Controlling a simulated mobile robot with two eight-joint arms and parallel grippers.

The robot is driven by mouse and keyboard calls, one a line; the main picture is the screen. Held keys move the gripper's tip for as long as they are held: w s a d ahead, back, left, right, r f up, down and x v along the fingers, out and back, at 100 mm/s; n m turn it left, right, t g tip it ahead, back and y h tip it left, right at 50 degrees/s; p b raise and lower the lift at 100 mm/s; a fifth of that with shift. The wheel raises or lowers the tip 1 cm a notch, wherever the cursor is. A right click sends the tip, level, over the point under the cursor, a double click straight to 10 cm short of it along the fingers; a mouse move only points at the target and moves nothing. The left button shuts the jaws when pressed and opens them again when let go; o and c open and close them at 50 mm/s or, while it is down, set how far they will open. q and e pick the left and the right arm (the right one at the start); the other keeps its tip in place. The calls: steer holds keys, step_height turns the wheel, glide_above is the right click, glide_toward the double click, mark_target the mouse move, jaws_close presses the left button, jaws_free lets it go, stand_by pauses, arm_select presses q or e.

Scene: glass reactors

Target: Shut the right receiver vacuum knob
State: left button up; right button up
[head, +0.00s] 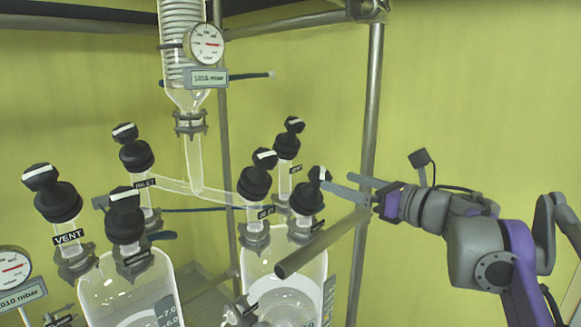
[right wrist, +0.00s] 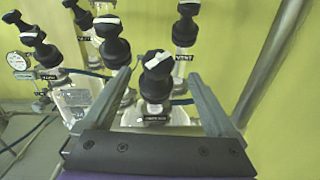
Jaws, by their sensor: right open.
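The right receiver vacuum knob (head: 307,199) is black with a white stripe on its top handle. It stands on the neck of the right glass receiver (head: 257,265). My right gripper (head: 334,180) is open, just right of the knob's top in the head view. In the right wrist view the same knob (right wrist: 157,78) shows between the two open fingers (right wrist: 159,74), with a gap on each side. Its label is below it and small. Whether a finger touches the knob cannot be told. My left gripper is in neither view.
The right receiver's vent knob (head: 287,146) and another black knob (head: 255,183) stand close by. A metal bar (head: 322,242) crosses in front, and an upright post (head: 367,130) stands behind. The left receiver (head: 130,290) has several similar knobs.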

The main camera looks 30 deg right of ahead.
steer(key=shift+w+a+r, duration=0.1)
steer(key=shift+w+a, duration=0.15)
steer(key=p+x, duration=0.1)
steer(key=x, duration=0.8)
steer(key=c, duration=1.4)
steer(key=shift+m+h, duration=0.5)
